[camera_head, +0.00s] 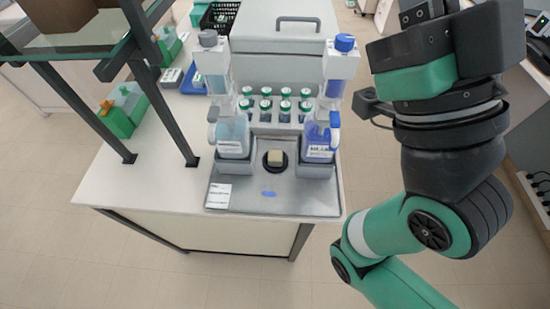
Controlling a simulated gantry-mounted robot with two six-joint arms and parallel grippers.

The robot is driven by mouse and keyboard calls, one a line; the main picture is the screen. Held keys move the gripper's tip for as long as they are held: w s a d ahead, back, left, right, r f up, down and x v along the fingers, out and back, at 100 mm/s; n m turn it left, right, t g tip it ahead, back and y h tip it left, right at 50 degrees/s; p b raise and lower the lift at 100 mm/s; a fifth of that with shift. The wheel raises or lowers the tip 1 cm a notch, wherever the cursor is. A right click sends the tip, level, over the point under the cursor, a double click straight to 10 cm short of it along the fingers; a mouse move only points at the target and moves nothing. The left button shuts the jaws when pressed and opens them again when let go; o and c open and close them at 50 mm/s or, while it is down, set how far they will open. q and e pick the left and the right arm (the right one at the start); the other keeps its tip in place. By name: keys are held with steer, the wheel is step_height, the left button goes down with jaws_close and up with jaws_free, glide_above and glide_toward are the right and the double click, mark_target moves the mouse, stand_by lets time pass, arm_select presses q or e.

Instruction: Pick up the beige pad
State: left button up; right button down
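The beige pad (275,157) is a small block resting on a round black dish (275,169). The dish is set in the grey tray (310,203) between the two bottle stands. Neither gripper shows in the head view. Only green and black links of my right arm are visible, at the right side, well apart from the pad. No part of my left arm can be made out.
Bottles with light blue liquid (233,136) and dark blue liquid (319,140) flank the pad. Several capped vials (265,104) stand behind it. A blue piece (268,194) and a white label (218,195) lie in front. A grey lidded box (280,45) stands behind.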

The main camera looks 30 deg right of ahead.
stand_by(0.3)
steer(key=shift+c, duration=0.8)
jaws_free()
